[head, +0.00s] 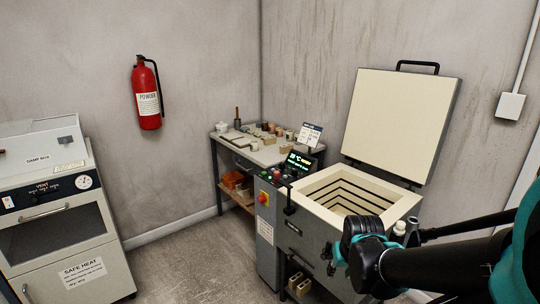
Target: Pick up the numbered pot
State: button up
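Several small pots and blocks stand on the back bench (240,153), in pale, brown and dark tones. They are too small for me to read any number, so I cannot tell which one is the numbered pot. A white rounded vessel (222,126) stands at the bench's left end, and a pale cup-like piece (254,146) stands near its front. My black and teal arm reaches in from the right, in front of the kiln and far from the bench. I cannot make out my gripper's fingers in this view.
An open kiln (311,206) with a raised lid (399,124) stands between my arm and the bench. A damp box cabinet (62,250) stands at left. A red extinguisher (147,94) hangs on the wall. The floor (200,265) between cabinet and kiln is clear.

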aim_at(254, 144)
jog(key=i+j+z, duration=0.1)
jog(key=j, duration=0.4)
jog(key=i+j+z, duration=0.15)
jog(key=j, duration=0.3)
jog(key=i+j+z, duration=0.1)
jog(key=j, duration=0.4)
jog(key=i+j+z, duration=0.15)
jog(key=j, duration=0.4)
